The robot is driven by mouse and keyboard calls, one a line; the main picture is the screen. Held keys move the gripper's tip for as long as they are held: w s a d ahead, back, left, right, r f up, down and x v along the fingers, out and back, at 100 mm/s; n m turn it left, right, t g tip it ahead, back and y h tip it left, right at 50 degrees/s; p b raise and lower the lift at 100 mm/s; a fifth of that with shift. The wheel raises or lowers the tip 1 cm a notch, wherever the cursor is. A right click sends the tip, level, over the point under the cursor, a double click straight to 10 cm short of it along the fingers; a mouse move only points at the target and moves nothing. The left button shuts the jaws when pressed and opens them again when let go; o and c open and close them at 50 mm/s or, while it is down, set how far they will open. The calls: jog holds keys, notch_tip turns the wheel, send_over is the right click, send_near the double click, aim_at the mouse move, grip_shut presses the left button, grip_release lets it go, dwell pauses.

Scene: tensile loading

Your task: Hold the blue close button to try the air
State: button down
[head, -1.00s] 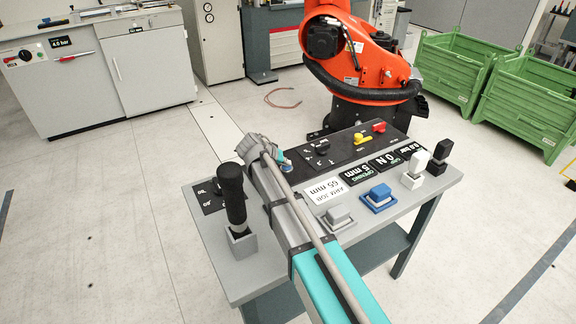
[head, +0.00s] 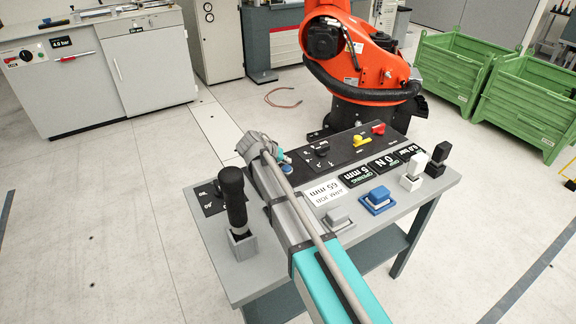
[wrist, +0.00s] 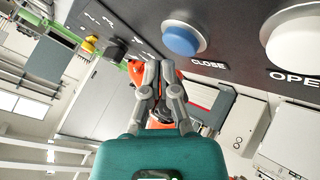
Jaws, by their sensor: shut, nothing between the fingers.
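The blue round close button (wrist: 181,38) sits on a dark panel in the wrist view, with the word CLOSE below it. A blue spot beside my gripper in the head view (head: 287,166) looks like the same button, partly hidden by my arm. My gripper (wrist: 158,68) is shut and empty, its fingertips together. In the wrist view the fingertips appear below and left of the button, and no contact shows. In the head view my gripper (head: 262,148) is over the console's far left side; its fingertips are hard to make out.
A white open button (wrist: 296,36) is right of the close button. The console (head: 335,150) also carries a black knob, yellow and red controls, a blue square button (head: 377,199) and a black upright handle (head: 233,197). An orange robot arm (head: 365,65) stands behind.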

aim_at(286, 168)
jog(key=shift+r, duration=0.1)
dwell(0.3)
notch_tip(286, 168, up, 5)
jog(key=p, duration=0.5)
dwell(0.6)
jog(key=s+d+r+g+y+p, duration=0.2)
jog(key=s+d+p, duration=0.3)
jog(key=s+d, duration=0.6)
jog(key=s+d+r+g+y+p, duration=0.3)
jog(key=s+d+p, duration=0.3)
jog(key=s+d, duration=0.6)
jog(key=shift+s+d+r+g+y, duration=0.3)
jog(key=shift+s+g+y, duration=0.45)
jog(key=shift+s, duration=0.45)
jog(key=shift+s, duration=0.1)
